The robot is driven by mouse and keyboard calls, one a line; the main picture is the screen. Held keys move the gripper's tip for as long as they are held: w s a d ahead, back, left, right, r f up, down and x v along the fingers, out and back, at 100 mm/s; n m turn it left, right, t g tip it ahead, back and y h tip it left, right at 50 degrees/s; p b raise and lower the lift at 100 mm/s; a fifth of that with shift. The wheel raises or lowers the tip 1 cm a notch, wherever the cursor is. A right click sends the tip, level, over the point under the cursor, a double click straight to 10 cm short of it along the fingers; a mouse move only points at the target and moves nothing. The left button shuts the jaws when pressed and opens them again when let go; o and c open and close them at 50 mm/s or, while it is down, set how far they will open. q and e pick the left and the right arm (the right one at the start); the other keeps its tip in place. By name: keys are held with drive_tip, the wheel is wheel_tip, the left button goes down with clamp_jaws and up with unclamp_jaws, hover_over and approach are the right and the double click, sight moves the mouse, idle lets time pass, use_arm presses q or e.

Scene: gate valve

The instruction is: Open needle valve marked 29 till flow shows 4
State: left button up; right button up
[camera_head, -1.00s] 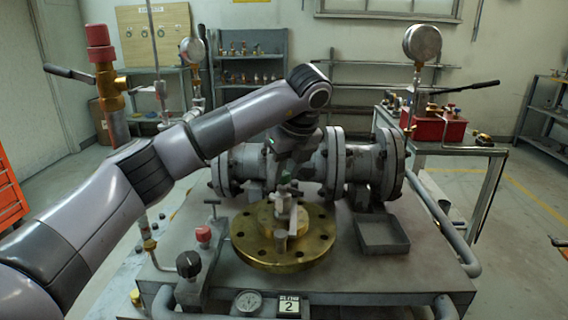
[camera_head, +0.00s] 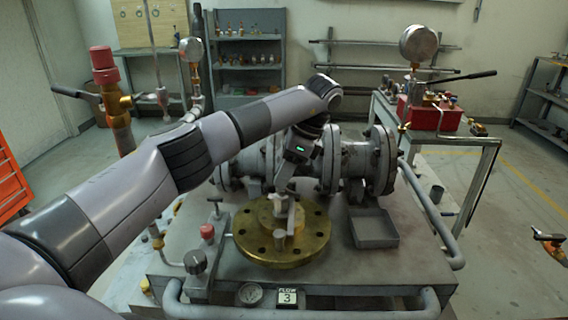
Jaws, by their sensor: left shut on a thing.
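My left gripper (camera_head: 284,205) reaches down over the round brass flange (camera_head: 262,250) in the middle of the bench. It is shut on a small grey part above the flange; the fingers and arm largely hide what it holds. A short grey stem (camera_head: 281,240) stands on the flange just in front of the fingers. The flow display (camera_head: 287,298) at the bench's front reads 3. A round dial gauge (camera_head: 249,294) sits left of it. No marking 29 is readable.
A black knob (camera_head: 195,261), a red knob (camera_head: 207,232) and a T-handle (camera_head: 214,205) stand left of the flange. A grey tray (camera_head: 374,240) lies to its right. The large grey pipe valve (camera_head: 355,165) stands behind. Rails run along the bench's front and right edges.

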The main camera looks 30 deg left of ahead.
use_arm(q)
drive_tip(key=shift+n+g+h+p, duration=0.55)
drive_tip(key=shift+n+p, duration=0.3)
drive_tip(key=shift+n, duration=1.05)
drive_tip(key=o, duration=1)
drive_tip(key=shift+o, duration=0.2)
drive_tip(key=shift+a, duration=0.1)
